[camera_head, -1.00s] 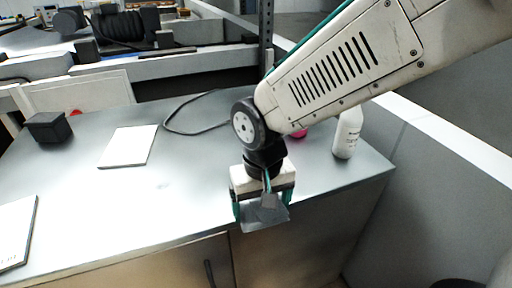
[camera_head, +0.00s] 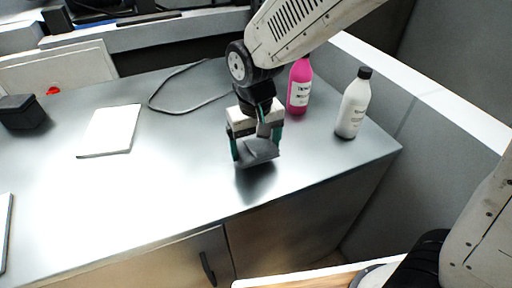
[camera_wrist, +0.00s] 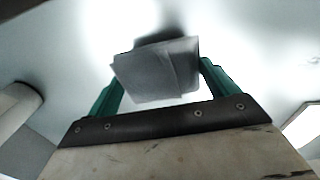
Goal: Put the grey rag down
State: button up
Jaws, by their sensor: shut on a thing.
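The grey rag (camera_head: 258,153) hangs between the green fingers of my gripper (camera_head: 255,143), over the metal worktop (camera_head: 180,190). In the wrist view the rag (camera_wrist: 158,70) is a folded grey piece between both fingertips (camera_wrist: 160,82), with a dark shadow beyond it on the worktop. My gripper is shut on the rag. The rag looks close to the surface; I cannot tell whether it touches.
A pink bottle (camera_head: 299,88) and a white bottle with a black cap (camera_head: 353,105) stand to the right. A white pad (camera_head: 110,131), a black box (camera_head: 21,112) and a dark cable (camera_head: 160,108) lie to the left. The front middle of the worktop is clear.

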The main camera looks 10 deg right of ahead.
aim_at(256, 140)
jog(key=shift+w+d+f, duration=0.15)
jog(key=shift+w+d, duration=0.05)
jog(key=shift+w, duration=0.8)
jog(key=shift+f, duration=0.1)
notch_tip(256, 140, down, 3)
jog(key=shift+f, duration=0.15)
jog(key=shift+f, duration=0.2)
